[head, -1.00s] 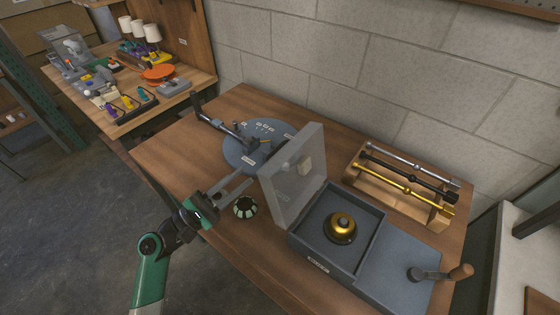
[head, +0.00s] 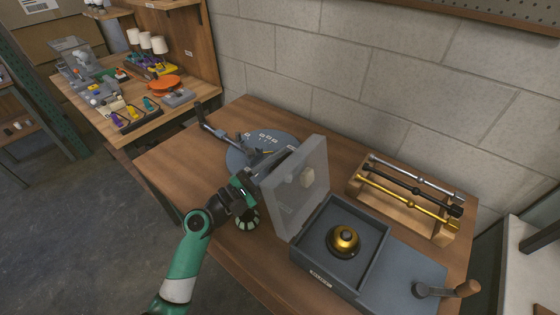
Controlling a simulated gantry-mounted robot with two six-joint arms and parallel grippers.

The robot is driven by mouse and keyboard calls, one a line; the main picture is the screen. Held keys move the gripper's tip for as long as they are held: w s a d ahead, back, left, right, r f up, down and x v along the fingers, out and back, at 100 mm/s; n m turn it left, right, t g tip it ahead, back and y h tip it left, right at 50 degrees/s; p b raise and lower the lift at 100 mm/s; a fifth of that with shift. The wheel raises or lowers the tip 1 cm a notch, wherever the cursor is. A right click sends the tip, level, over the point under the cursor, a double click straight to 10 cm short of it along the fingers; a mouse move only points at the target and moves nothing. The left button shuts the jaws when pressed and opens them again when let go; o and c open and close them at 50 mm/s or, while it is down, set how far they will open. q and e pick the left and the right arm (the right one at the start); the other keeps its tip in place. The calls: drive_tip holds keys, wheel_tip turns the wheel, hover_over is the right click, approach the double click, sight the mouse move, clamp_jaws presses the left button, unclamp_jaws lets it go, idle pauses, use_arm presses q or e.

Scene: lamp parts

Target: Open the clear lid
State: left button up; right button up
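The clear lid (head: 298,195) stands raised, roughly upright, along the left edge of the grey box (head: 315,268). A small beige block (head: 307,178) shows on or through the lid. The box is uncovered, and a brass dome-shaped part (head: 343,240) sits inside it. My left gripper (head: 275,165) is on the left of the lid, close to its outer face. Its fingertips are partly hidden, so I cannot tell their gap or whether they touch the lid. My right gripper is not in view.
A round grey-blue plate (head: 245,152) with a tool on it lies behind my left gripper. A dark and pale round part (head: 247,219) sits below the gripper. A wooden rack (head: 400,210) of metal rods stands at the right. A crank (head: 450,289) sticks up right of the box.

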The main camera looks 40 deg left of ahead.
use_arm(q)
clamp_jaws()
idle(1.2)
